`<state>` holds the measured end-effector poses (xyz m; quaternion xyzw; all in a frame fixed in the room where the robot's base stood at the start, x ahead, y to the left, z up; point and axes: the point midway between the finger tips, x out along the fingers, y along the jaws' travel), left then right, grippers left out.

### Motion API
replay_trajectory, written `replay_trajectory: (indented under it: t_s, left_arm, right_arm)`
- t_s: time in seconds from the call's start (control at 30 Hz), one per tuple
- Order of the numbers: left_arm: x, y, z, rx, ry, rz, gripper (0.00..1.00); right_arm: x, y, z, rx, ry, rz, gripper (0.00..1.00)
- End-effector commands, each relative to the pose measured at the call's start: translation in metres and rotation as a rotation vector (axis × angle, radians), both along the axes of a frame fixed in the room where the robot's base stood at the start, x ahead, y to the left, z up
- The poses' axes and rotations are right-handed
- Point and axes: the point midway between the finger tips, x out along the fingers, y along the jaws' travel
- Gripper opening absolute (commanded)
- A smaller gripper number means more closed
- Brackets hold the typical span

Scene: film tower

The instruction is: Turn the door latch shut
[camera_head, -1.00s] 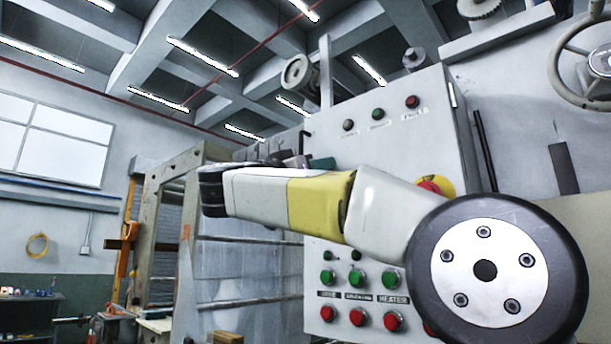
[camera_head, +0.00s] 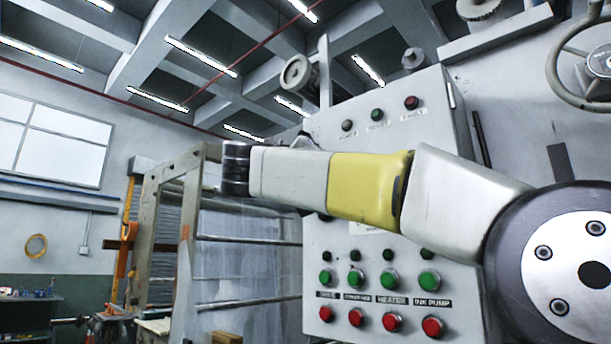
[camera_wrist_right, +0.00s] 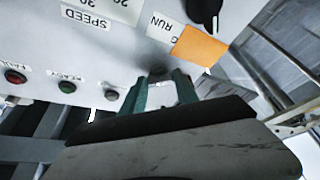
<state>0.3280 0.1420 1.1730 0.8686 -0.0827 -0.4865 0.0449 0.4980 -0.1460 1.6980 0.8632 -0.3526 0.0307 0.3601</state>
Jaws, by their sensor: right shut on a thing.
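The grey control cabinet (camera_head: 338,250) stands at the middle of the head view. My right arm crosses in front of it, and its gripper is hidden there. In the right wrist view the cabinet panel (camera_wrist_right: 125,45) appears upside down. The two green fingers of my right gripper (camera_wrist_right: 160,88) reach to the panel's edge. They are shut on a small dark rounded piece between them, which appears to be the door latch (camera_wrist_right: 158,74). It is mostly shadowed, and its turn angle cannot be read. My left gripper is in neither view.
A black knob (camera_wrist_right: 205,12) and an orange label (camera_wrist_right: 196,46) are close to the fingers. Green buttons (camera_head: 389,280) and red buttons (camera_head: 392,322) sit low on the cabinet. A handwheel (camera_head: 598,62) is at upper right. A framed machine (camera_head: 190,235) stands on the left.

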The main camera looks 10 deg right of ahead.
Motion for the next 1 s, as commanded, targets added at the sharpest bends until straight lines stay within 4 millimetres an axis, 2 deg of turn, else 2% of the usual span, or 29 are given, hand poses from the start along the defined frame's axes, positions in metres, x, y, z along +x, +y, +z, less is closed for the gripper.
replay_trajectory:
  t_s: [0.7, 1.0]
  left_arm:
    - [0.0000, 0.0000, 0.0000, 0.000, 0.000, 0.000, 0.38]
    - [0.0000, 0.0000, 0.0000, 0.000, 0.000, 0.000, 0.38]
  right_arm:
    - [-0.0021, -0.0021, 0.0050, -0.403, 0.521, 0.001, 0.00]
    - [-0.0023, -0.0018, 0.0064, -0.521, 0.670, 0.001, 0.00]
